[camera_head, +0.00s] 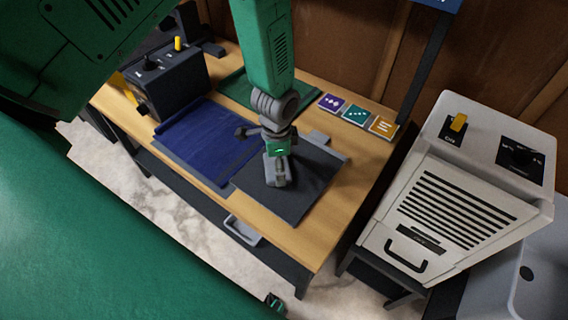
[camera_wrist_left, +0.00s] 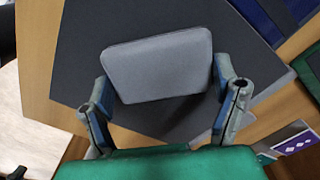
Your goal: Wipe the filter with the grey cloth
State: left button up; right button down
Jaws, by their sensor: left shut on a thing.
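My left gripper (camera_head: 278,170) is over the dark grey sheet (camera_head: 312,190) on the wooden bench, pointing down. In the wrist view its two fingers (camera_wrist_left: 166,108) stand at either side of a light grey, rounded pad, which looks like the folded grey cloth (camera_wrist_left: 158,65), and are shut on it. The dark sheet (camera_wrist_left: 80,45) lies beneath the pad; I cannot tell whether they touch. In the head view the gripper mostly hides the pad. No part is clearly recognisable as the filter.
A blue sheet (camera_head: 205,140) lies left of the dark one, and a green sheet (camera_head: 235,92) behind. Purple, green (camera_head: 356,114) and orange cards line the back edge. A dark control box (camera_head: 170,80) stands left. A white louvred machine (camera_head: 455,210) stands right.

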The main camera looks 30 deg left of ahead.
pick_arm(q)
notch_tip(320, 180, up, 6)
jog(key=p, duration=0.5)
dwell(0.5)
notch_tip(320, 180, up, 3)
jog(key=p, duration=0.3)
jog(key=shift+f, duration=0.1)
dwell(0.3)
